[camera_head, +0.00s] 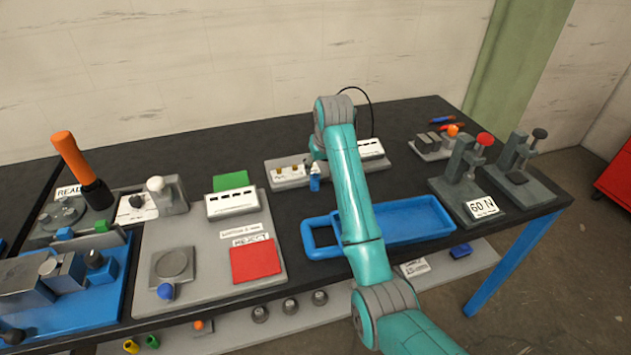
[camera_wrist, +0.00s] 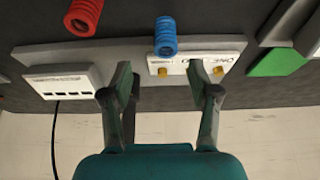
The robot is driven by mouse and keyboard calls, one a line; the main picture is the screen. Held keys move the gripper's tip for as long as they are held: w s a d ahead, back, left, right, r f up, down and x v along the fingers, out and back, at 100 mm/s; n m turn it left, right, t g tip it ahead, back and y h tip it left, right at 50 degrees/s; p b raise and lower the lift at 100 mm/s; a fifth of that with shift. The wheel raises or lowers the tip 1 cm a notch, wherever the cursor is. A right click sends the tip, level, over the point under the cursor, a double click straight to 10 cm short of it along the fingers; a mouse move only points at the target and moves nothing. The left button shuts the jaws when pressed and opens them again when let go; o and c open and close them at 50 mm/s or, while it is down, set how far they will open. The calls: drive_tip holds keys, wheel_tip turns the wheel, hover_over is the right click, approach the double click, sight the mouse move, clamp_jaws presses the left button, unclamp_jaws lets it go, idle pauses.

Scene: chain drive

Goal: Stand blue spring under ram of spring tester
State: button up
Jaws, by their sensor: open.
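The blue spring (camera_wrist: 165,36) stands out beyond my gripper in the wrist view, in front of a grey block with a white label. It also shows in the head view (camera_head: 315,184), just left of my forearm. My gripper (camera_wrist: 159,80) is open, with nothing between its fingers; the spring lies ahead of the gap, apart from both fingers. In the head view the arm hides most of the gripper. A grey press with a red knob and a "60 N" sign (camera_head: 484,207), seemingly the spring tester, stands at the right of the table.
A red spring (camera_wrist: 84,16) is left of the blue one in the wrist view. A blue tray (camera_head: 440,213) lies between the arm and the press. Another grey press (camera_head: 528,160) with a black knob stands farther right. A grey plate (camera_head: 205,304) with a red square is left.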

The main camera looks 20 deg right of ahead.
sight(315, 176)
drive_tip(key=shift+a+x, duration=0.2)
drive_tip(key=shift+x, duration=1.45)
drive_tip(key=shift+a+x, duration=0.2)
drive_tip(key=shift+x, duration=1.45)
clamp_jaws()
